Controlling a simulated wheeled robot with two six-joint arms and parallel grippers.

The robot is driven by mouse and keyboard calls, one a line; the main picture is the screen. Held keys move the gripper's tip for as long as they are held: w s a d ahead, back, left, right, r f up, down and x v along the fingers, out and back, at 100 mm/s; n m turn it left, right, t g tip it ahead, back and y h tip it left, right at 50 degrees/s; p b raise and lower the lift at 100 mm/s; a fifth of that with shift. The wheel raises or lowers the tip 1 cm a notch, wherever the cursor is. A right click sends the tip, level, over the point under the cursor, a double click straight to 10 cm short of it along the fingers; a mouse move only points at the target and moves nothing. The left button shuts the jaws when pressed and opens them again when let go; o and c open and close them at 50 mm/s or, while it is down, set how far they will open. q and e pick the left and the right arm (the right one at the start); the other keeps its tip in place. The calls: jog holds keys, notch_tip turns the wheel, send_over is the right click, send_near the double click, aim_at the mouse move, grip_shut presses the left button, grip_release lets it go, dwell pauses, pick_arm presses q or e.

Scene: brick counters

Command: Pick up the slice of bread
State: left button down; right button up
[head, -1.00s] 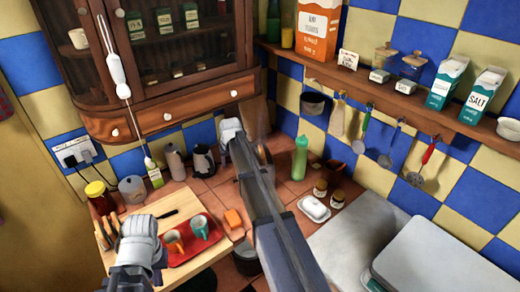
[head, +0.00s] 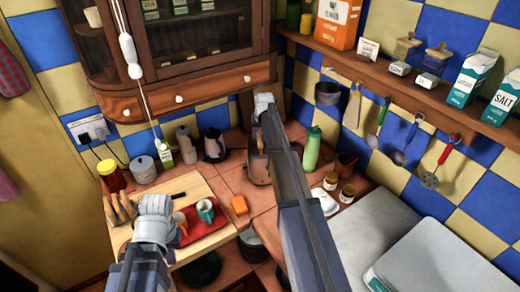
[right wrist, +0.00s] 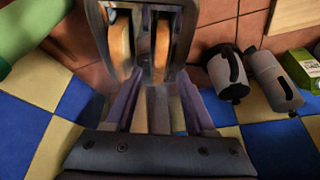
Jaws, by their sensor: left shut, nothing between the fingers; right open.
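Two slices of bread stand upright in the slots of a metal toaster in the right wrist view, a left slice (right wrist: 120,45) and a right slice (right wrist: 162,45). The toaster (right wrist: 98,12) also shows in the head view (head: 258,170), partly hidden behind my right arm. My right gripper (right wrist: 160,78) is open, its fingers reaching over the toaster near the right slice. I cannot tell whether they touch it. It also shows in the head view (head: 264,102). My left gripper (head: 155,205) is shut and empty, above the cutting board (head: 185,190).
A kettle (head: 214,146) stands behind, and a green bottle (head: 312,150) stands to the right. A wooden shelf (head: 390,82) with hanging utensils runs along the right wall.

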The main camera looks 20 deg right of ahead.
aim_at(260, 138)
jog(key=shift+b+x, duration=2.4)
jog(key=shift+x, duration=0.2)
jog(key=shift+d, duration=0.1)
jog(key=shift+r, duration=0.1)
grip_shut()
